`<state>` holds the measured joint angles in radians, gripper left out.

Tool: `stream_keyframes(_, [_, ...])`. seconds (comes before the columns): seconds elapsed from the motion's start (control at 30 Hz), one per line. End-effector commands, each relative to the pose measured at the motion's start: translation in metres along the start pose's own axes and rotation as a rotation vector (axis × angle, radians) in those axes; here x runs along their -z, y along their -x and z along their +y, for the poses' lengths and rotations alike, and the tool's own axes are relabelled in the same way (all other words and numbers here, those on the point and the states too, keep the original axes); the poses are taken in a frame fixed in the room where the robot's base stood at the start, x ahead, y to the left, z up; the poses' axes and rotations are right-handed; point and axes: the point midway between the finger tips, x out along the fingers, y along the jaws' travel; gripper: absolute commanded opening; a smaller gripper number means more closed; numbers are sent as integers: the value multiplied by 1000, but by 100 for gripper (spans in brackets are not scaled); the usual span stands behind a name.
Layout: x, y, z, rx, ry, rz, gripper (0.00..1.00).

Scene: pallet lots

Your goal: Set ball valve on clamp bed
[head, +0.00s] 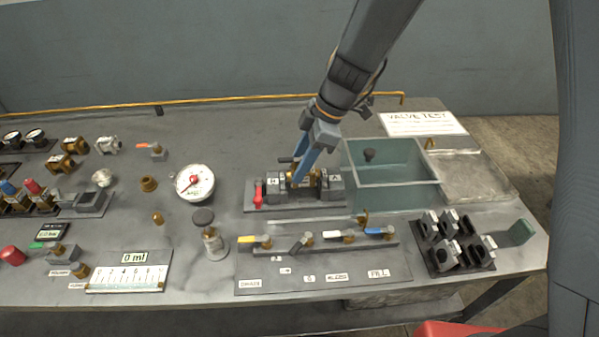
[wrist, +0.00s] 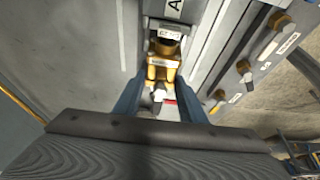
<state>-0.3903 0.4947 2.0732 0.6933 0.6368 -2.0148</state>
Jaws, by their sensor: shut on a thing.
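The ball valve (head: 306,180) is a brass body with a dark lever, lying between the two grey end blocks of the clamp bed (head: 300,204). The bed's blocks carry small white letter labels, and a red handle (head: 258,196) stands at its left end. My gripper (head: 303,172) comes down from above with its blue fingers closed around the valve. In the wrist view the brass valve (wrist: 162,66) shows between the fingers, with a labelled block beyond it. The fingers partly hide the valve, so I cannot tell whether it fully touches the bed.
A clear water tank (head: 392,188) stands right of the bed. A row of coloured-handle valves on a panel (head: 330,278) lies in front. A pressure gauge (head: 194,182) stands at left. A dark rack (head: 456,248) sits at front right, and a "VALVE TEST" sign (head: 424,124) at the back.

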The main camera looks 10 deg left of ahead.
Motion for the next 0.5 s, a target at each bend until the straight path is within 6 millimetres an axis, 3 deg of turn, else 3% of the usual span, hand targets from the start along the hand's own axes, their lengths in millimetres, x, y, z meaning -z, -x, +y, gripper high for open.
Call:
stream_keyframes(0.23, [-12,-27,-1,2,-4,-1,0])
stream_keyframes(0.5, [-15,-33,0,-1,-2,0,0])
